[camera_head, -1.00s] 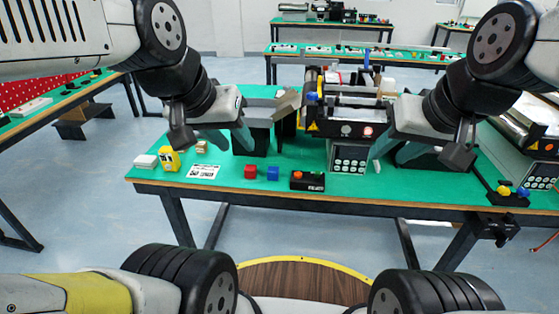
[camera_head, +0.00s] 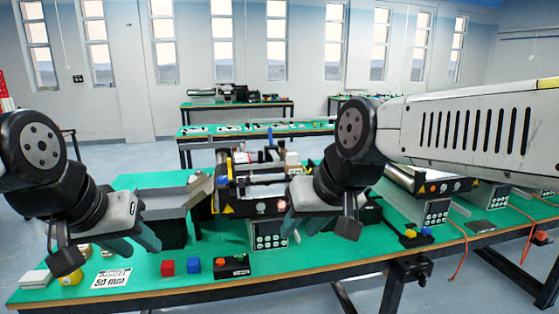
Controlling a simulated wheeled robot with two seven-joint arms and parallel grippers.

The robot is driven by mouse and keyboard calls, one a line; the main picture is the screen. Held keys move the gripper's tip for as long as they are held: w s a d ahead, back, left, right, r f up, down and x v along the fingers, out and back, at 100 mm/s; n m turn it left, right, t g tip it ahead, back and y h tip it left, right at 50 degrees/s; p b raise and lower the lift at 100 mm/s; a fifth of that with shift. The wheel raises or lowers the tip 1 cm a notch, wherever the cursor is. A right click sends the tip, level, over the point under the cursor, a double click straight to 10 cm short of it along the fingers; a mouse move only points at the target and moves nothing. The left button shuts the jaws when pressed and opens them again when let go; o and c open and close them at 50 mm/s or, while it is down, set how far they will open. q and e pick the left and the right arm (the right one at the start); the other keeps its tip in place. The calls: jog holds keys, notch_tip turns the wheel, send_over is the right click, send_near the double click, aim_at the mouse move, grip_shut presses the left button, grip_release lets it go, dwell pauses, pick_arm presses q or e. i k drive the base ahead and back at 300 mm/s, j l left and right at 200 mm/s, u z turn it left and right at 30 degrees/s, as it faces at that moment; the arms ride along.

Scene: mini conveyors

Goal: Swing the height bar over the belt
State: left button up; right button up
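The mini conveyor (camera_head: 262,206) stands at the middle of the green table, with its belt running between dark side frames. A blue upright piece (camera_head: 270,137) rises at its back; I cannot tell whether it belongs to the height bar, and the bar itself is not clearly made out. My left gripper (camera_head: 106,250) is open and empty, above the left of the table, left of the conveyor. My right gripper (camera_head: 320,227) is open and seems empty, in front of the conveyor's right end, and my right arm hides part of that end.
A grey chute (camera_head: 162,199) stands left of the conveyor, a control panel (camera_head: 268,236) below it. Another conveyor (camera_head: 430,183) stands at right.

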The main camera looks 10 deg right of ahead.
aim_at(211, 144)
jog(key=j+z, duration=0.1)
jog(key=z, duration=0.7)
jog(key=j+z, duration=0.35)
jog(key=k+j+z, duration=0.1)
jog(key=j+z, duration=0.3)
jog(key=k+j+z, duration=0.15)
jog(key=j+z, duration=0.2)
jog(key=j, duration=0.15)
jog(key=k+j, duration=0.2)
jog(key=j, duration=0.25)
jog(key=k+j+z, duration=0.15)
jog(key=j, duration=0.25)
jog(key=k+j, duration=0.25)
jog(key=j, duration=0.2)
